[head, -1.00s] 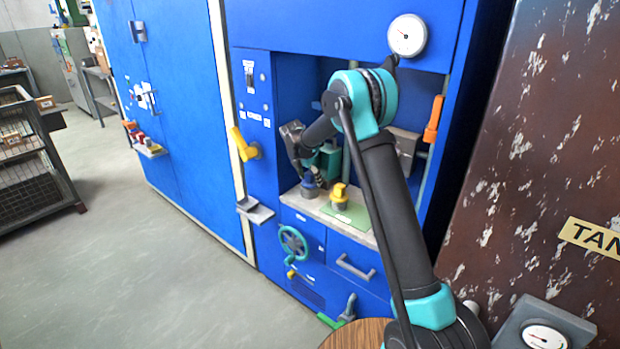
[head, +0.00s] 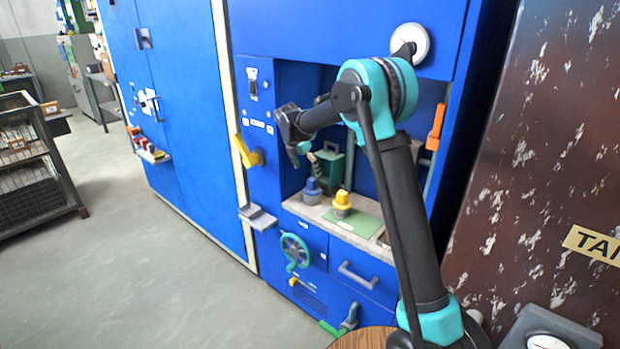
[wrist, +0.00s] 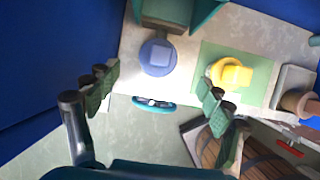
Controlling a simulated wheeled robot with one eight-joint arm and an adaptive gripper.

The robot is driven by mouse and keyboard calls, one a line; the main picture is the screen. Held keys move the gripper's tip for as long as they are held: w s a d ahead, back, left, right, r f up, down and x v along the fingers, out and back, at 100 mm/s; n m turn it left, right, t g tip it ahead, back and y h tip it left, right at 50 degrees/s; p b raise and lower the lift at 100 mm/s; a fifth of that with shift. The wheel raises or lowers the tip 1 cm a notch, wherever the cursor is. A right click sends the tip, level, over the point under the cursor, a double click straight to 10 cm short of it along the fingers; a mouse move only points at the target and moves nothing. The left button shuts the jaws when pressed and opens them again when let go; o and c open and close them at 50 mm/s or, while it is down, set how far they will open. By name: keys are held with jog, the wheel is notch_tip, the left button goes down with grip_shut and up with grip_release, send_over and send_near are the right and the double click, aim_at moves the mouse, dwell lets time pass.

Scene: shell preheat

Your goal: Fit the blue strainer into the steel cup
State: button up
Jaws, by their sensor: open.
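The blue strainer (head: 313,187) stands upright on the pale counter inside the blue cabinet's recess. From above, in the wrist view, the strainer (wrist: 158,58) is a round blue piece with a square knob. A yellow-topped piece (head: 342,200) with a greyish lower part stands to its right on a green mat. I cannot tell whether that grey part is the steel cup, and no cup is clearly visible. My gripper (head: 301,158) is open and empty, above the counter and apart from the strainer. In the wrist view its fingers (wrist: 158,98) are spread wide, with the strainer beyond the gap.
A green box (head: 330,165) stands behind the strainer. The green mat (wrist: 255,65) lies under the yellow piece. A teal handwheel (head: 295,250) and a drawer handle (head: 357,275) are on the cabinet front below. A yellow lever (head: 248,152) sticks out at the left.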

jog(key=s+d+r+m+y, duration=0.2)
jog(key=s+d+r+m, duration=0.1)
jog(key=s+d+m, duration=1.25)
jog(key=s+d+f+m, duration=0.3)
jog(key=s+m, duration=0.1)
jog(key=s, duration=0.5)
jog(key=s+d+f+m, duration=0.3)
jog(key=s+d+m, duration=0.1)
jog(key=s, duration=0.5)
jog(key=s+d+f+m, duration=0.3)
jog(key=s+d+m, duration=0.1)
jog(key=s, duration=0.5)
jog(key=shift+s+f+m+y, duration=0.3)
jog(key=shift+s+m+y, duration=0.1)
jog(key=shift+m, duration=0.25)
